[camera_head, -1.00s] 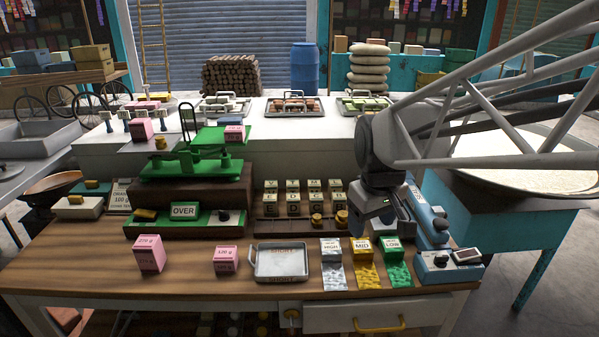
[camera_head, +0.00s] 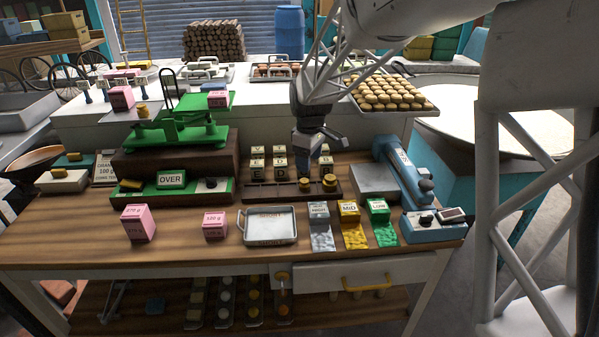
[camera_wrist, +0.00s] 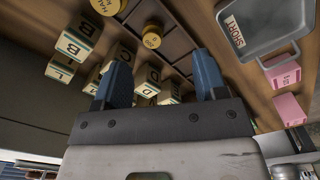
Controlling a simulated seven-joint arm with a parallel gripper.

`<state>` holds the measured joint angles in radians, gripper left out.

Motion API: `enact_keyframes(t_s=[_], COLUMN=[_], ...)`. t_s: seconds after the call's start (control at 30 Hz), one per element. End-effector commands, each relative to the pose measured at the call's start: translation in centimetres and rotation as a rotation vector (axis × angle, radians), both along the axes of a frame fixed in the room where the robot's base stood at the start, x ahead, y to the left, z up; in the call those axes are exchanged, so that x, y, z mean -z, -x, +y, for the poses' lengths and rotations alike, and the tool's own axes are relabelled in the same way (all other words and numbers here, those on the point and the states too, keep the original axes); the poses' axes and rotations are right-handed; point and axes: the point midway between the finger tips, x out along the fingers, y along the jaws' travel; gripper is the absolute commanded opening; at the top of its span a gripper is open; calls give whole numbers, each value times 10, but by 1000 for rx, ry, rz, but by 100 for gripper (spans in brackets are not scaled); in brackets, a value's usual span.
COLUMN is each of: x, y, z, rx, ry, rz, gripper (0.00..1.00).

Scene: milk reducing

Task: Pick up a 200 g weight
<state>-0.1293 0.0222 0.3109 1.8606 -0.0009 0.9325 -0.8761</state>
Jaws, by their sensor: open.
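Two brass weights stand in the right part of a dark wooden rack (camera_head: 262,193). The left weight (camera_head: 305,185) is smaller and the right weight (camera_head: 329,182) is larger. They also show in the wrist view, a larger one (camera_wrist: 106,6) and a smaller one (camera_wrist: 152,38). Their markings are too small to read, so I cannot tell which is 200 g. My gripper (camera_head: 313,157) points down above the lettered blocks (camera_head: 281,162), behind and above the weights. In the wrist view its blue fingers (camera_wrist: 162,66) are apart with nothing held between them.
Lettered blocks stand right behind the rack. A green balance (camera_head: 180,135) with an OVER sign (camera_head: 171,179) is at left. A metal SHORT tray (camera_head: 270,226), pink boxes (camera_head: 138,222) and HIGH, MID, LOW blocks (camera_head: 348,211) line the front. A blue device (camera_head: 405,165) is at right.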

Motion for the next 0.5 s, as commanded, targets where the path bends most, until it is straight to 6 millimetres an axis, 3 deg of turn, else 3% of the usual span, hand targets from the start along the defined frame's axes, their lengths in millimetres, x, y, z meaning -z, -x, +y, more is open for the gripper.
enact_keyframes(t_s=[0.2,0.5], x=[18,21], y=[-24,-28], z=[10,12], rx=[-67,-80], ry=[2,2], rz=[13,16], gripper=[66,66])
